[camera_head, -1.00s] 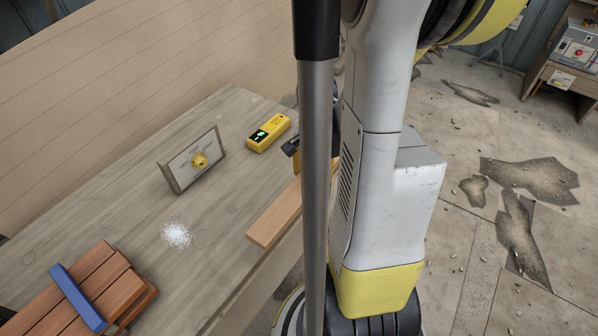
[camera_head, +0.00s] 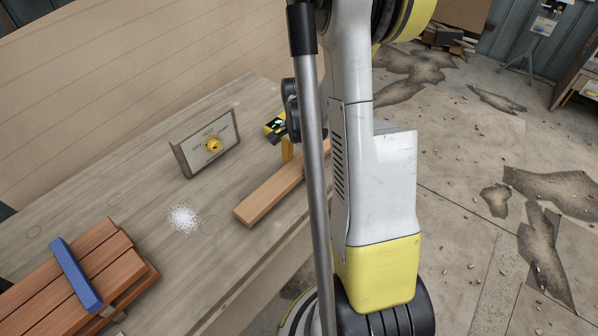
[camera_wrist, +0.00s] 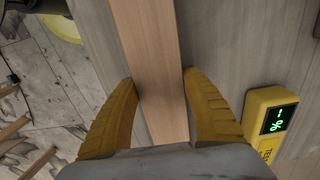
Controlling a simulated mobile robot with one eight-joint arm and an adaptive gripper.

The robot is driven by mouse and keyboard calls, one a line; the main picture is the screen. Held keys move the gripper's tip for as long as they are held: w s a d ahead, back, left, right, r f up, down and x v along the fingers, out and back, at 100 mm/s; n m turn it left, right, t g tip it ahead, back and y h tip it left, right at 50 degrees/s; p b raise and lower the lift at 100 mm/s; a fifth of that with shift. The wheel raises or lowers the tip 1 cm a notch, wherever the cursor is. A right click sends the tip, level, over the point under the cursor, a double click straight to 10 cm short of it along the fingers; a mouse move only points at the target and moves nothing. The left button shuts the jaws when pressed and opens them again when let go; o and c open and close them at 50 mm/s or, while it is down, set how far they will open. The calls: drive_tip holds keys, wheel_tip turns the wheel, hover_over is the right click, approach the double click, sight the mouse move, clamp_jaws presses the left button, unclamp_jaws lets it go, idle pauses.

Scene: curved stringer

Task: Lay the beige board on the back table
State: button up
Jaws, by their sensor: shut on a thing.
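The beige board (camera_head: 268,196) is a long, flat piece of light wood above or on the worn wooden tabletop (camera_head: 130,190), near its front edge. I cannot tell whether it touches the surface. Its far end is hidden behind my arm and a grey pole. My gripper (camera_wrist: 160,80) is shut on the board, with one yellow finger against each long side in the wrist view. In the head view one yellow finger shows beside the board, and the rest is mostly covered. I cannot tell whether this is the back table.
A panel with a yellow knob (camera_head: 213,145) stands behind the board. A yellow meter (camera_head: 275,127) lies close to my gripper; it also shows in the wrist view (camera_wrist: 268,122). White powder (camera_head: 183,218) and reddish boards (camera_head: 110,255) under a blue bar (camera_head: 75,275) lie at left.

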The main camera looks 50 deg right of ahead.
drive_tip(key=shift+f, duration=0.75)
drive_tip(key=shift+f, duration=0.1)
drive_tip(key=o, duration=1.4)
